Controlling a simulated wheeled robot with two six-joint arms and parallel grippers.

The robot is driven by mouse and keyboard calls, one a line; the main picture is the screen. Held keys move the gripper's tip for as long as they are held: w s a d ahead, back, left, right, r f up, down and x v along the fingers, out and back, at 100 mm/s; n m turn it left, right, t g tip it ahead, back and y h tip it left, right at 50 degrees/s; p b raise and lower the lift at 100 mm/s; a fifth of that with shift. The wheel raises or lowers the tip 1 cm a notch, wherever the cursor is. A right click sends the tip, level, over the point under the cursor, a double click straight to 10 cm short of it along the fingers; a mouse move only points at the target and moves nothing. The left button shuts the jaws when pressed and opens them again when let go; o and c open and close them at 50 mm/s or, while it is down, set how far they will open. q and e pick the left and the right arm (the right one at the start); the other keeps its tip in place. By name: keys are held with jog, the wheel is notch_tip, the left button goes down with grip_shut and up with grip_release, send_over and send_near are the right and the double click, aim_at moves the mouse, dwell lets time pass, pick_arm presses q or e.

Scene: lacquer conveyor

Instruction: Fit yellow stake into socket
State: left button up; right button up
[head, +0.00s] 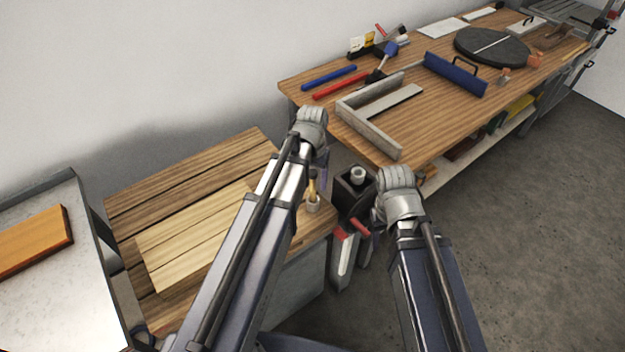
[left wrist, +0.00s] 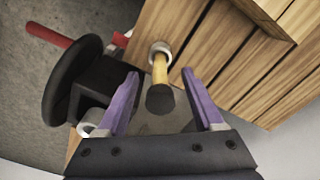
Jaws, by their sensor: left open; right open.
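The yellow stake (head: 311,188) stands in a white ring-shaped holder (head: 313,205) at the right edge of the plank-topped bench. In the left wrist view the stake (left wrist: 160,72) shows its dark end towards me. My left gripper (left wrist: 169,80) is open and empty, purple fingers apart with the stake's dark end between their lines; contact is not visible. A black block with a white ring-shaped socket (head: 357,175) stands right of the stake; its white socket (left wrist: 90,122) also shows in the left wrist view.
The pale board (head: 190,240) lies on the plank-topped bench (head: 190,180). The floor on the right is clear.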

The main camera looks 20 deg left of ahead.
pick_arm(q)
jog(key=shift+r, duration=0.1)
notch_tip(320, 180, up, 8)
jog(key=p, duration=0.8)
jog(key=shift+f, duration=0.2)
jog(key=s+d+m+y, duration=0.1)
jog(key=s+d+m, duration=0.2)
jog(key=s+d, duration=0.7)
jog(key=s, duration=0.4)
jog(key=shift+d, duration=0.25)
